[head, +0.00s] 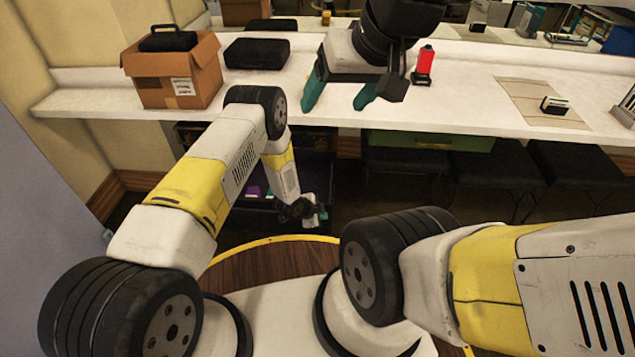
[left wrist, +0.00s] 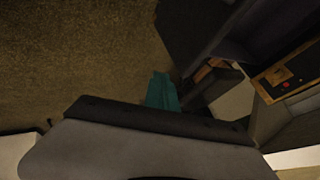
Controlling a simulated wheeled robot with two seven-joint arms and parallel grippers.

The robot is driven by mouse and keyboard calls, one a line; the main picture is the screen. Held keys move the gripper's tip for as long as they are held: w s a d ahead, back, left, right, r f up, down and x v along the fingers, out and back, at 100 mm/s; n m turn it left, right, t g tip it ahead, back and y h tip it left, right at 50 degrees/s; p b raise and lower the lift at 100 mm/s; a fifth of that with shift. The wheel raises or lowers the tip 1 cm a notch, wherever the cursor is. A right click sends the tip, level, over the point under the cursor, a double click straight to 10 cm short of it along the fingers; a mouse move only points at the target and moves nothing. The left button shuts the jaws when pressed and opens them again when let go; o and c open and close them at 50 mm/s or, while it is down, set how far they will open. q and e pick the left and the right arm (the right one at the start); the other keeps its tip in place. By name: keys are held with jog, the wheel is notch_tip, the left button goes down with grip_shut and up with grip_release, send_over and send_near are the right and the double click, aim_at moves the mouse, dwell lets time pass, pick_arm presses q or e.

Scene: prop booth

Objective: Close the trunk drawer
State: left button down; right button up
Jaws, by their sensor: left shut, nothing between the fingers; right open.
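The dark trunk (head: 318,143) stands in shadow under the counter. Its drawer (head: 262,205) appears pulled out, with small purple and other coloured things visible inside. My left gripper (head: 322,216) is low at the drawer's front right side; I cannot tell whether it touches. In the left wrist view its teal fingers (left wrist: 162,91) are shut with nothing between them, and dark panels, probably the trunk (left wrist: 205,35), lie to their right. My right gripper (head: 338,98) is open and empty above the counter. My left forearm hides part of the trunk.
A white counter (head: 450,108) runs across above the trunk. It holds a cardboard box (head: 172,72), a black case (head: 257,53), a red item (head: 426,60) and a small device (head: 555,105). Black stools (head: 490,168) and a green box (head: 430,139) are under the counter at right.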

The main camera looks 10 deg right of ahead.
aim_at(332, 210)
pick_arm(q)
jog(key=w+d+f, duration=0.2)
jog(key=w, duration=0.1)
jog(key=w+d+f, duration=0.1)
jog(key=w, duration=0.1)
jog(key=shift+w+d, duration=0.1)
jog(key=shift+w, duration=0.1)
dwell(0.4)
